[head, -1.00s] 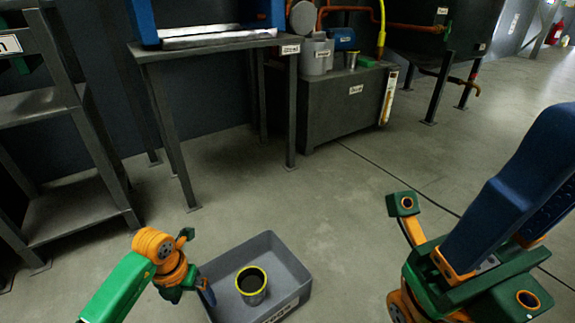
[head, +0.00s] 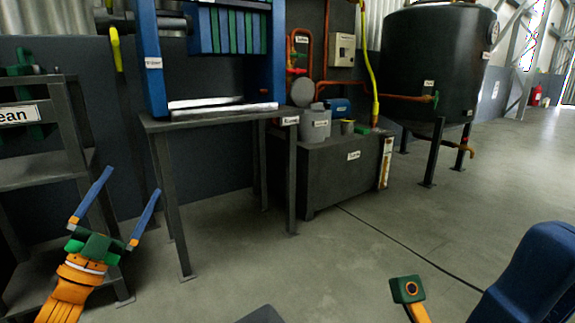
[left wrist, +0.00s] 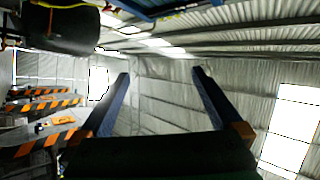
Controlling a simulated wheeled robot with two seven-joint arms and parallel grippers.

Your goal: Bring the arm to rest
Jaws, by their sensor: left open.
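My left gripper (head: 115,215) is at the lower left of the head view, in front of the grey shelf rack. Its two blue fingers are spread wide and point up, with nothing between them. The left wrist view shows the same open fingers (left wrist: 160,100) against the ceiling and far walls. My right arm shows only in part at the lower right of the head view, as a blue link and a green and orange piece; its gripper is not seen.
A metal table (head: 210,122) with a blue-framed press stands ahead. A dark cabinet (head: 335,180) with containers on top is beside it, and a black tank (head: 435,65) stands behind to the right. A shelf rack (head: 45,170) is at the left. A grey bin edge (head: 262,315) shows at the bottom. The middle floor is clear.

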